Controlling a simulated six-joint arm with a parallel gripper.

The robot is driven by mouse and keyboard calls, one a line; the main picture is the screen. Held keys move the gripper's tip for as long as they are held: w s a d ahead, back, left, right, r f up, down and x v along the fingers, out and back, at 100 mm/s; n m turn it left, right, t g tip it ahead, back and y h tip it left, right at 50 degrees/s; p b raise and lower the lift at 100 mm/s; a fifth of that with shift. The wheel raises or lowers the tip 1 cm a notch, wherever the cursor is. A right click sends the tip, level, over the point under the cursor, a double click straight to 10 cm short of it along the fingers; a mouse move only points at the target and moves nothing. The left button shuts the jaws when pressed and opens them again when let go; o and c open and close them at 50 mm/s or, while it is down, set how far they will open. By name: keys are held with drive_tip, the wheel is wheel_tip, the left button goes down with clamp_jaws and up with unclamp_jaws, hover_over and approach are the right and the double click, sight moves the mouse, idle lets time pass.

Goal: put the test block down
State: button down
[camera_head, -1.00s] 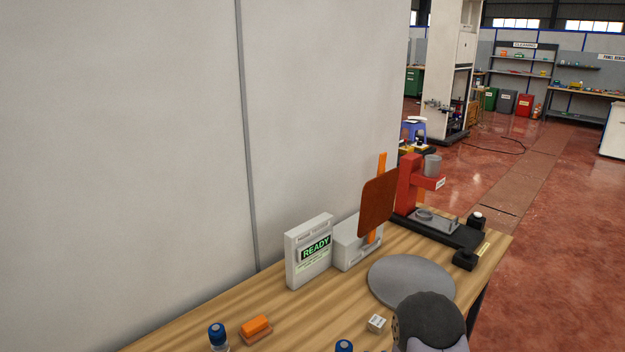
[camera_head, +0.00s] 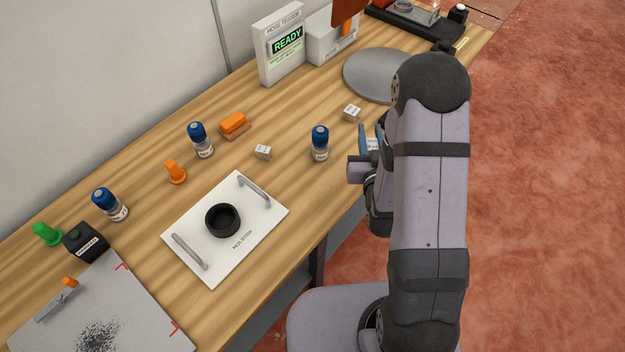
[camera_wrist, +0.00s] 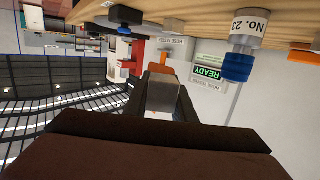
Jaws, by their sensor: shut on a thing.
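My gripper (camera_head: 371,138), with blue fingers, is at the table's right front edge, beside a blue-capped vial (camera_head: 320,143). It is shut on a small pale block, the test block (camera_head: 372,144), which is partly hidden by the fingers and arm in the head view. In the wrist view, the test block (camera_wrist: 161,92) shows as a grey-white block between the dark fingers (camera_wrist: 160,100), clear of the table. Two other small pale blocks sit on the table, one near the round grey disc (camera_head: 352,113) and one left of the vial (camera_head: 263,152).
A white plate with two handles and a black ring (camera_head: 265,220) lies in front. More blue-capped vials (camera_head: 200,140), an orange block (camera_head: 234,124), an orange cone-like piece (camera_head: 175,172) and a READY tester (camera_head: 280,45) stand around. Bare wood shows between them.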

wheel_tip(320, 180, up, 2)
drive_tip(key=w+y, duration=0.1)
drive_tip(key=w, duration=0.1)
drive_tip(key=n+g+y+b, duration=0.1)
drive_tip(key=n+g+y, duration=0.4)
drive_tip(key=n+y, duration=0.6)
hover_over(302, 183)
wheel_tip(302, 183, down, 2)
drive_tip(key=y, duration=0.1)
drive_tip(key=shift+f+m, duration=0.1)
drive_tip(key=shift+m, duration=0.3)
drive_tip(key=shift+w+f, duration=0.1)
drive_tip(key=shift+f, duration=2.8)
drive_tip(key=shift+f, duration=0.1)
drive_tip(key=shift+f, duration=1.8)
drive_tip(key=shift+f, duration=0.1)
